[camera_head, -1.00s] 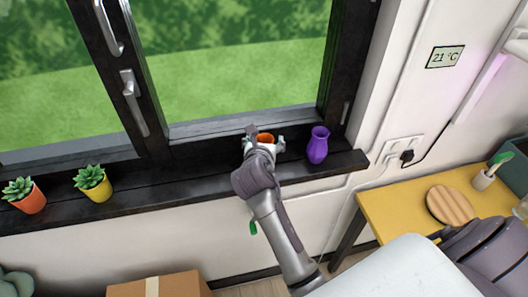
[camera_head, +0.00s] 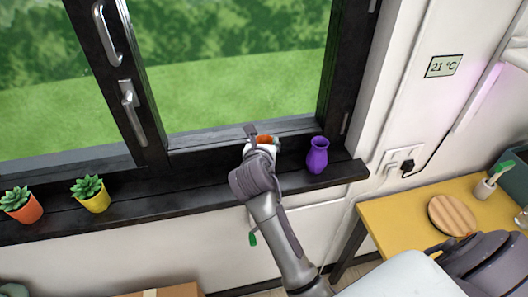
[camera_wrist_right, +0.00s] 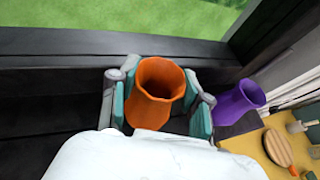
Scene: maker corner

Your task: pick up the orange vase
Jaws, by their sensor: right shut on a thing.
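The orange vase (camera_wrist_right: 155,105) stands between the two fingers of my right gripper (camera_wrist_right: 160,108) in the right wrist view, with its open mouth toward the camera. The fingers are shut on its sides. In the head view only a little of the orange vase (camera_head: 264,139) shows past my right gripper (camera_head: 261,143), over the dark window sill; the rest is hidden by the gripper. I cannot tell whether its base touches the sill. My left gripper is not in view.
A purple vase (camera_head: 317,155) stands on the sill (camera_head: 215,186) just right of my gripper. Two potted succulents, in a yellow pot (camera_head: 95,202) and an orange pot (camera_head: 27,211), stand far left. A yellow table (camera_head: 395,220) is at the right.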

